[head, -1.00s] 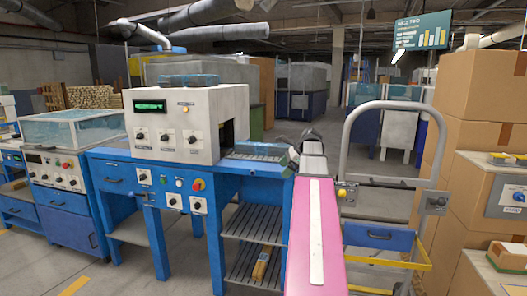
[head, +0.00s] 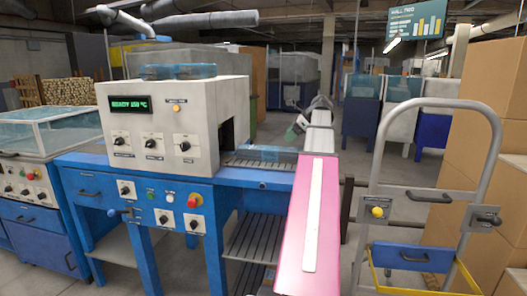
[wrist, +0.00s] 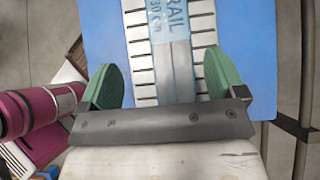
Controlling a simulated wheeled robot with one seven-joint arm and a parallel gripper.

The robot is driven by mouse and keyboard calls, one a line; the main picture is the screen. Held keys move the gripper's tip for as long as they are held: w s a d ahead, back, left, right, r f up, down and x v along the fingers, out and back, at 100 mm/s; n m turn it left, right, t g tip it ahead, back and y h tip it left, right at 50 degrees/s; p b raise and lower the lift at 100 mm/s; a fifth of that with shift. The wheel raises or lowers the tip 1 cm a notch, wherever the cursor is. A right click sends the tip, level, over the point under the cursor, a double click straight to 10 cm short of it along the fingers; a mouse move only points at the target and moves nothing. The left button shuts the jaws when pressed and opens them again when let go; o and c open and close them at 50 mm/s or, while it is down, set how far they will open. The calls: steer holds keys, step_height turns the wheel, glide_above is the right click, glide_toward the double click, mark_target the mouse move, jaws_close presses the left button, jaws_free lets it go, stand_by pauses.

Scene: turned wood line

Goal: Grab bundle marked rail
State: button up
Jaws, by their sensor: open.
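The bundle marked RAIL (wrist: 172,50) shows in the wrist view as a pale blue wrapped strip lying on a slatted surface. Its print reads "RAIL" and "30 cm". In the head view it lies on the outfeed (head: 262,164) of the blue machine, partly hard to make out. My gripper (wrist: 165,80) is open, with one green pad on each side of the bundle's line. The gripper also shows in the head view (head: 297,128), at the outfeed's right end.
A white heating box (head: 178,125) with a green "READY" display stands on the blue bench left of the outfeed. A slatted shelf (head: 255,245) is below. A grey trolley frame (head: 370,190) and stacked cartons (head: 485,150) stand to the right.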

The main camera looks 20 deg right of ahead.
mark_target(271, 149)
steer(key=shift+w+d+r, duration=0.1)
steer(key=shift+w+r, duration=0.1)
steer(key=shift+w, duration=0.35)
steer(key=x, duration=1)
steer(key=shift+w+f, duration=0.2)
steer(key=shift+f, duration=0.05)
steer(key=c, duration=1.3)
steer(key=shift+r, duration=0.15)
